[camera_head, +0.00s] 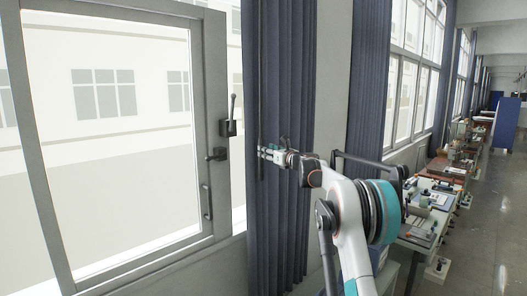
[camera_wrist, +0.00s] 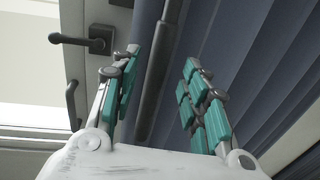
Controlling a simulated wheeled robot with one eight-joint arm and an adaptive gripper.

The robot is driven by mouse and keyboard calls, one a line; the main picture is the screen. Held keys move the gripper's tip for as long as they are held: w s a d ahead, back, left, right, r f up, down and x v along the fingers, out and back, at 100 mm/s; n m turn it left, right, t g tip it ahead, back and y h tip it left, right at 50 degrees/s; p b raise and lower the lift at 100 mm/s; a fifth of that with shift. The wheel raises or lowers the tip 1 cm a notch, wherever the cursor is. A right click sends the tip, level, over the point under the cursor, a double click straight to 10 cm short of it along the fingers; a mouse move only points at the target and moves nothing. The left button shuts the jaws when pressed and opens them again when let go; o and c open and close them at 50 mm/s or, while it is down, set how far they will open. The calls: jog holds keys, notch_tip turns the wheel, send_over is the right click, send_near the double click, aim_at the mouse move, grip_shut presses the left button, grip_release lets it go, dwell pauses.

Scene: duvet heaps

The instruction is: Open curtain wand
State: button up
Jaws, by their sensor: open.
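The curtain wand is a thin dark rod with a thicker lower grip (camera_wrist: 152,82), hanging in front of the curtain in the wrist view. The blue-grey pleated curtain (camera_head: 287,75) hangs bunched beside the glazed door; it also fills the right of the wrist view (camera_wrist: 245,45). My gripper (camera_head: 264,154) is at the curtain's left edge in the head view. In the wrist view its green-padded fingers (camera_wrist: 160,75) are spread, with the wand's grip seen between them. Gaps show on both sides of the wand, and neither finger visibly touches it.
A grey-framed glazed door (camera_head: 217,120) stands left of the curtain, with a lever handle (camera_head: 217,154); the handle also shows in the wrist view (camera_wrist: 80,42). Another curtain (camera_head: 368,80) hangs to the right. Cluttered workbenches (camera_head: 425,215) line the wall; floor right of them is clear.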

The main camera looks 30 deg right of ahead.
jog(key=s+d, duration=0.1)
jog(key=s, duration=0.5)
jog(key=shift+s, duration=0.4)
jog(key=shift+d, duration=0.1)
